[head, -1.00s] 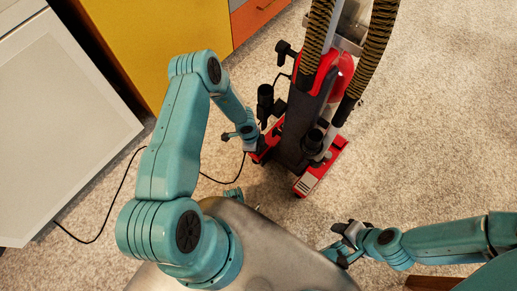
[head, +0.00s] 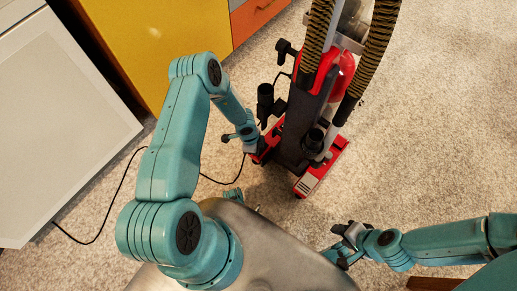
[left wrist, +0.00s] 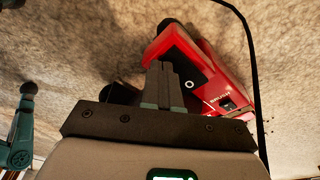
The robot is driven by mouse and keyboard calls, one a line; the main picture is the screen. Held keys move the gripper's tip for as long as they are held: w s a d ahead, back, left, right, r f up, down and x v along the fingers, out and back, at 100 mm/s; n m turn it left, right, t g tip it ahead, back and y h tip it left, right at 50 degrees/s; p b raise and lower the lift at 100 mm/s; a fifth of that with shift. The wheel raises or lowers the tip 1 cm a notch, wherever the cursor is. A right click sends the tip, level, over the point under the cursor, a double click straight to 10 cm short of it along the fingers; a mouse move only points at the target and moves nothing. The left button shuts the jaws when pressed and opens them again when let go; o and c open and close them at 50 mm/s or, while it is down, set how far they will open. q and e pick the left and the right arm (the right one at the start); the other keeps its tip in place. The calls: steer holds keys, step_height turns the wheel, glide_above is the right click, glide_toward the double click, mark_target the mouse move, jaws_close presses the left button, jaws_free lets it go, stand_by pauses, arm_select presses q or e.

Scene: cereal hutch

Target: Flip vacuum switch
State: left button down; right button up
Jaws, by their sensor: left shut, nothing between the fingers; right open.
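The red and black upright vacuum (head: 296,130) stands on the carpet in the head view. In the left wrist view its red base (left wrist: 205,70) carries a small dark switch (left wrist: 231,104) with pale lettering beside it. My left gripper (head: 258,147) is low at the left side of the vacuum base. In the left wrist view its fingers (left wrist: 166,82) are shut and empty, in front of the red base and left of the switch. Whether they touch the base I cannot tell. My right gripper (head: 345,242) is open and empty, nearer to me and away from the vacuum.
Striped hoses (head: 371,50) rise from the vacuum. A black cord (head: 108,212) curves across the carpet and also shows in the left wrist view (left wrist: 253,60). A yellow cabinet (head: 165,40) and a white panel (head: 60,125) stand at the left.

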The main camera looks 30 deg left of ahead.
step_height(320, 180, up, 6)
steer(key=p, duration=0.5)
steer(key=shift+f, duration=0.2)
steer(key=shift+s, duration=0.1)
stand_by(0.4)
